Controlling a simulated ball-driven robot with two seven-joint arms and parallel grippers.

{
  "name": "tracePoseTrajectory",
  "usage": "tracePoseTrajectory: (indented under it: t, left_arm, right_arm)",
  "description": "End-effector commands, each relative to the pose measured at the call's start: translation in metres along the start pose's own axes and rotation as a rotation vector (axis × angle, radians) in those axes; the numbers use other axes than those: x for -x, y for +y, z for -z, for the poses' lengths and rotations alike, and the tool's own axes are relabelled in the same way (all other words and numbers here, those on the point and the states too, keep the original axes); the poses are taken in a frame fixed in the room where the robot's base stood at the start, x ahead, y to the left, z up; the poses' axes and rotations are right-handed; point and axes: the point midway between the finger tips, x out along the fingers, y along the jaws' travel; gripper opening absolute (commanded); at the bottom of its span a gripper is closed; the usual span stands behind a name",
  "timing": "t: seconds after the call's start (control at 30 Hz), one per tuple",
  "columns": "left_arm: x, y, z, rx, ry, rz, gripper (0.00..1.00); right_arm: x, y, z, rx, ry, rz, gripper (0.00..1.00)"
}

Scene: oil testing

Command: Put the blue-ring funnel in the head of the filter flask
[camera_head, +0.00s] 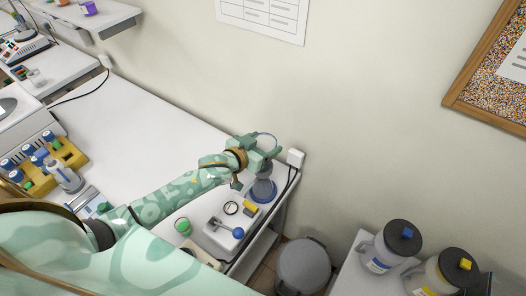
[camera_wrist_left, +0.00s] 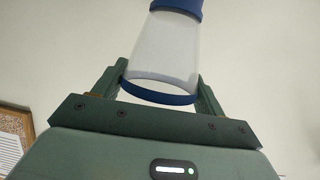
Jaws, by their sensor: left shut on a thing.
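My left gripper (camera_head: 262,155) is at the far right end of the white bench, above the filter flask (camera_head: 263,190). The flask is greyish and conical, with a blue base, and stands upright near the bench edge. The gripper is shut on the blue-ring funnel (camera_wrist_left: 165,52). In the left wrist view the funnel is a clear, tapering body with a blue ring at the near end and a blue band at the far end, between the two fingers (camera_wrist_left: 162,92). In the head view only a thin blue rim shows at the gripper; the flask's head is mostly hidden. My right gripper is out of view.
A white box (camera_head: 295,157) is on the wall behind. The bench middle is clear.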

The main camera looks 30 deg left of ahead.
Motion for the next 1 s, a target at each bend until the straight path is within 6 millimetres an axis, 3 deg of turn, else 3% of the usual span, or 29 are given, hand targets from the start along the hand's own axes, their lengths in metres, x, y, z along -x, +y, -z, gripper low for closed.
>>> tracePoseTrajectory:
  t: [0.2,0.4,0.43,0.5,0.83,1.0]
  left_arm:
    - [-0.011,-0.001,-0.029,0.000,-0.002,0.001,0.48]
    - [-0.012,-0.001,-0.030,0.000,0.000,0.000,0.48]
    - [-0.012,-0.001,-0.030,0.000,0.000,0.000,0.74]
    - [-0.012,-0.001,-0.030,0.000,0.000,0.000,0.93]
    - [-0.009,-0.001,-0.030,0.000,-0.001,0.000,0.93]
    - [0.018,0.000,-0.030,0.000,-0.002,-0.001,0.93]
  right_arm:
    - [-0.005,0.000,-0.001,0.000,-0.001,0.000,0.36]
    - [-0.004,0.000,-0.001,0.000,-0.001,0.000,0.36]
    - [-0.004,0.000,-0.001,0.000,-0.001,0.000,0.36]
    - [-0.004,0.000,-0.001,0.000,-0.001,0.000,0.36]
    - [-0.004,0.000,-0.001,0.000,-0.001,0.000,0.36]
    - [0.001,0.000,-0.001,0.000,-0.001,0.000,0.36]
